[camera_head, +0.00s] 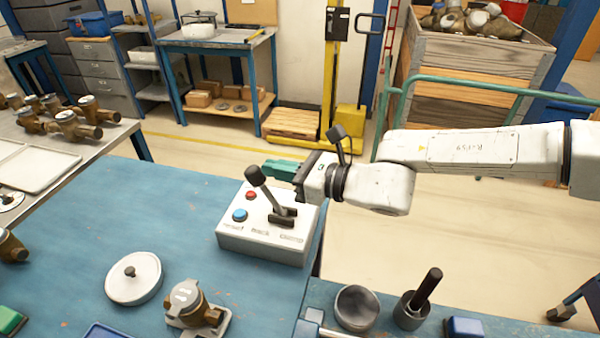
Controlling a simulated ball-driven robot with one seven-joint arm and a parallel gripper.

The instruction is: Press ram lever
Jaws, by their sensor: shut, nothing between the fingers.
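The ram lever (268,196) stands on a white control box (262,242) at the right edge of the blue bench. It has a grey shaft and black knob, and it tilts to the upper left. A red button and a blue button sit on the box beside its slot. My gripper (272,168) reaches in from the right with green fingers, shut and empty. The fingers appear just behind and right of the knob; I cannot tell whether they touch it. A second black knob on a stem (338,136) rises by my wrist; its base is hidden.
A round white lid (134,278) and a brass meter (196,305) lie on the blue bench (170,220). A green rail (470,88) runs behind my arm.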

